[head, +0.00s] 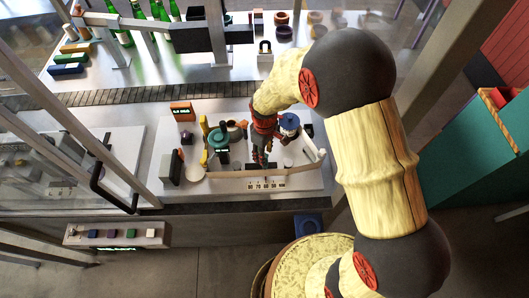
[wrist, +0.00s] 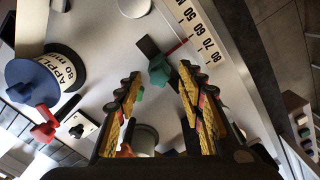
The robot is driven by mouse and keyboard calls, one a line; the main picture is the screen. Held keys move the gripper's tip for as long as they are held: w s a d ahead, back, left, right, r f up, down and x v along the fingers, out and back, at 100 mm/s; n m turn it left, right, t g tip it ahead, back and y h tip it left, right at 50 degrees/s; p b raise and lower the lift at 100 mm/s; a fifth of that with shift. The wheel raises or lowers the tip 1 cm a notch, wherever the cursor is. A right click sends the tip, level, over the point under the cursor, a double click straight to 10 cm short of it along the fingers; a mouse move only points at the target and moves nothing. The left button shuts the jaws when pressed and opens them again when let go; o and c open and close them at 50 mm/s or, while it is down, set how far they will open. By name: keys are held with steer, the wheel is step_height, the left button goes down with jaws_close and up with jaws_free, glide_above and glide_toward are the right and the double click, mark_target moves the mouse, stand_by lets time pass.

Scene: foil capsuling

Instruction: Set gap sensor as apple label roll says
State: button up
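The apple label roll (wrist: 66,72) is a white roll under a blue cap (wrist: 33,80), at the left of the wrist view. Its print reads "APPLE" and "60 m", the rest being cut off. The gap sensor is a teal knob (wrist: 158,71) on a dark slide bar, with a thin red pointer (wrist: 177,47) reaching a white scale (wrist: 205,40). The pointer meets the scale around 60 to 70; I cannot tell exactly. My gripper (wrist: 160,72) is open, its fingertips spread either side of the knob's near end. Contact cannot be told. In the head view my gripper (head: 262,158) hangs over the machine plate.
A red handle (wrist: 43,125) stands by the blue cap. A teal-topped post (head: 218,138) and a yellow part (head: 204,155) stand left of my gripper. A grey cylinder (wrist: 146,138) shows between my fingers. A curved tan bar (head: 262,172) crosses the plate's front.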

steer(key=shift+d, duration=0.1)
steer(key=shift+c, duration=0.7)
steer(key=c, duration=0.7)
jaws_close()
